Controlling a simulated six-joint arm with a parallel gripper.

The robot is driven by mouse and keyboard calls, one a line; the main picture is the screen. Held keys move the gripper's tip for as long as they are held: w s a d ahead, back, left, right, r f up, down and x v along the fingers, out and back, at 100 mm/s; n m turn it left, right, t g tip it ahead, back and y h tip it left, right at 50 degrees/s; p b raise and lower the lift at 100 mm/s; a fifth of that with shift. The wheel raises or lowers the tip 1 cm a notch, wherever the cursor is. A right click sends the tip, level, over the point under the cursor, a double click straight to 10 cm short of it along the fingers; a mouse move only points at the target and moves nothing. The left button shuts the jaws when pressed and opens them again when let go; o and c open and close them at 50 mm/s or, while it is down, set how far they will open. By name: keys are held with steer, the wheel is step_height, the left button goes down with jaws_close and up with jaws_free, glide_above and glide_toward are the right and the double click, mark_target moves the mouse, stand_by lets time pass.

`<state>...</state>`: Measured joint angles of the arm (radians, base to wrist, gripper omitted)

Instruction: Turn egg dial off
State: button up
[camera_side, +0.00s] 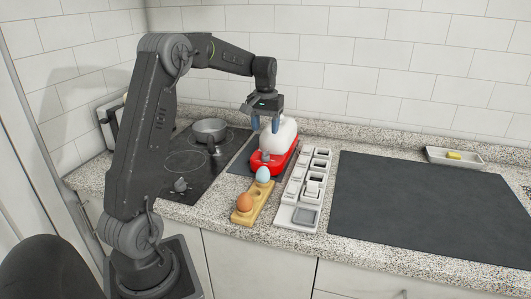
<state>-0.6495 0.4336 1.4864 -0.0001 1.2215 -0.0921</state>
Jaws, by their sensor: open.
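A small appliance with a red base (262,167) and a rounded white top (283,136) stands on the counter. A small grey dial (266,156) shows on the front of its red base; its setting is too small to read. My gripper (264,124) hangs fingers down, open and empty, just above and in front of the white top. I cannot tell whether its fingers touch the appliance. A brown egg (245,202) and a pale blue egg (263,174) sit in a wooden holder (250,211) in front of the appliance.
A grey-white tray with compartments (297,216) stands right of the eggs. A dark mat (405,205) lies clear further right. A pot (209,131) stands on the black hob (185,162) at left. A white dish (440,155) holds a yellow item at the back right.

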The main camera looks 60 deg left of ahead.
mark_target(265, 152)
step_height(265, 152, down, 10)
steer(key=shift+r, duration=0.1)
stand_by(0.4)
steer(key=c, duration=0.9)
steer(key=shift+n, duration=0.3)
